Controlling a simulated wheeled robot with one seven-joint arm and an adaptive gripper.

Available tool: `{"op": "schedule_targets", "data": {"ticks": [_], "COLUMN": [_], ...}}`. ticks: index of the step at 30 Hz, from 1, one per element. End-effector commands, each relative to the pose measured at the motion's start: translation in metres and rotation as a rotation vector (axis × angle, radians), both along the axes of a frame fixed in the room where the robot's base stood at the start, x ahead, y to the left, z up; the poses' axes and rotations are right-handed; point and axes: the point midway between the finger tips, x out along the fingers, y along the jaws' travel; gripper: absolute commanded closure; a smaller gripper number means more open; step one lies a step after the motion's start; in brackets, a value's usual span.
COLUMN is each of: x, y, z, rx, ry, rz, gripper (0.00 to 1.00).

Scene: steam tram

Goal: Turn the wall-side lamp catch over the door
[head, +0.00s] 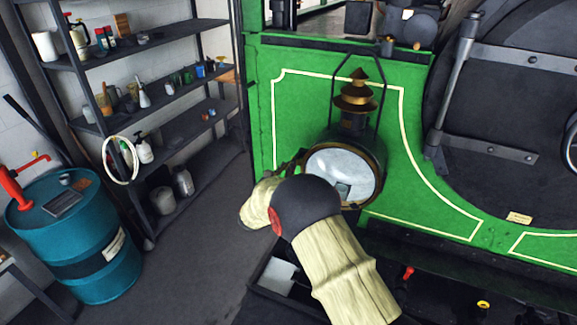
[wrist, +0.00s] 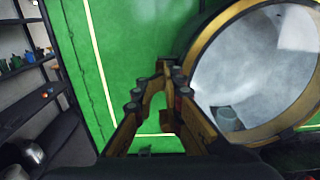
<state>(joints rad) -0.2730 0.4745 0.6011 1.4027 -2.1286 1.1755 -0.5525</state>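The lamp (head: 355,160) hangs on the green engine front. It has a dark body, a brass chimney and a round glazed door with a brass rim (wrist: 205,48). My gripper (head: 291,165) is at the lamp's wall-side edge, left of the door, partly hidden behind my own arm. In the wrist view my gripper (wrist: 167,72) has its brass-coloured fingers drawn together at the tips, just left of the rim. The door looks closed against the lamp. I cannot make out the catch apart from the fingers, nor whether they touch it.
A metal shelf rack (head: 165,95) with cans and bottles stands along the wall at left. A blue drum (head: 85,245) with a red pump stands before it. Green panelling (head: 290,110) is close behind the lamp. Grey floor (head: 205,225) is free between rack and engine.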

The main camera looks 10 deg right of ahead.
Motion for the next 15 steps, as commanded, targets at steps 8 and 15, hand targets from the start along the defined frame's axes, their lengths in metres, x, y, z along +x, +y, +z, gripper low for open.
{"op": "schedule_targets", "data": {"ticks": [8,15], "x": [0.0009,0.0003], "y": [-0.0011,-0.0007], "z": [0.0046,0.0032], "rx": [0.001,0.001], "ry": [-0.007,-0.004], "rz": [-0.003,-0.002], "gripper": [0.76,0.76]}}
